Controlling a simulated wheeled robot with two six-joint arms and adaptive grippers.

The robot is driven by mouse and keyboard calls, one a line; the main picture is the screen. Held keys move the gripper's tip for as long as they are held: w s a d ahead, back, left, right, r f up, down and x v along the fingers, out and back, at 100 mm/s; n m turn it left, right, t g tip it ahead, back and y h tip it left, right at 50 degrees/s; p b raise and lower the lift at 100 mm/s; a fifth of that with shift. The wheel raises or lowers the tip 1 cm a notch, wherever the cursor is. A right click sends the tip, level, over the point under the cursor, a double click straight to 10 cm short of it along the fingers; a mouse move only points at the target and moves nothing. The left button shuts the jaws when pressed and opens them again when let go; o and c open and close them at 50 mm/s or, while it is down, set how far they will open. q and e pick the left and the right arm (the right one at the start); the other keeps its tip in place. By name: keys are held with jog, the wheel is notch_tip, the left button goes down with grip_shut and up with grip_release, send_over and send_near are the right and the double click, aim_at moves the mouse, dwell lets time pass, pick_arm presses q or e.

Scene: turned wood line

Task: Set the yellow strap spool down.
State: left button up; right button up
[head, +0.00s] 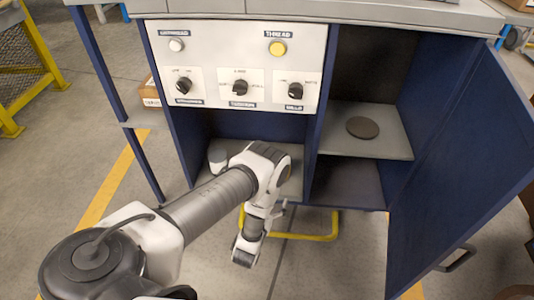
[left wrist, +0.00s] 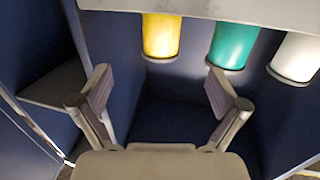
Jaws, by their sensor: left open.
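The yellow strap spool (left wrist: 161,36) stands at the edge of a pale grey surface in the left wrist view, where the scene appears upside down. My left gripper (left wrist: 160,88) is open and empty. Its two fingers are spread wide, and the spool shows beyond and between their tips, apart from them. In the head view my left arm reaches to the lower left bay of the cabinet and hides the yellow spool. I cannot make out the fingers clearly there. My right gripper is not in view.
A green spool (left wrist: 232,44) and a white spool (left wrist: 295,58) stand in a row beside the yellow one. The blue cabinet has a control panel (head: 238,66) above the bay. A dark disc (head: 362,127) lies on the right shelf (head: 387,147). The blue door (head: 455,165) hangs open.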

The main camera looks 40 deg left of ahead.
pick_arm(q)
jog(key=s+d+f+m+g+h, duration=0.2)
jog(key=s+d+f+g+h, duration=0.15)
jog(key=s+d+g, duration=0.5)
jog(key=s+d+r+g+h, duration=0.1)
jog(key=s+r+g, duration=0.2)
jog(key=s, duration=0.5)
jog(key=s+d+r+m+g+h, duration=0.1)
jog(key=s+r+g, duration=0.2)
jog(key=s, duration=0.6)
jog(key=shift+s+g, duration=0.15)
jog(key=shift+g, duration=0.9)
